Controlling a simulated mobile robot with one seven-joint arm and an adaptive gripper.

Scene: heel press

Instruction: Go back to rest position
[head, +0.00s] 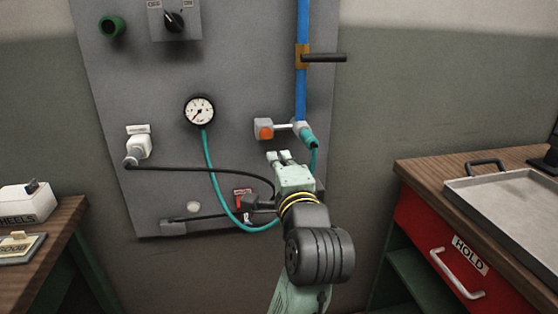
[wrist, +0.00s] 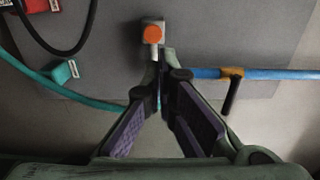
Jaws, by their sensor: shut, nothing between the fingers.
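My gripper (head: 279,157) is raised in front of the grey wall panel (head: 240,60), just below an orange button (head: 264,131) on a grey block. In the wrist view my gripper (wrist: 163,65) has its fingertips together with nothing between them. The orange button (wrist: 153,34) shows just beyond the fingertips there. I cannot tell whether the fingertips touch its block. My arm reaches up from the bottom of the head view and hides part of the panel's lower right.
The panel carries a pressure gauge (head: 199,111), a selector knob (head: 174,21), a blue pipe (head: 302,90) with a black lever (head: 324,58), and a teal hose (head: 211,168). A bench with a metal tray (head: 510,203) and red HOLD drawer (head: 440,245) stands right. Another bench (head: 62,215) stands left.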

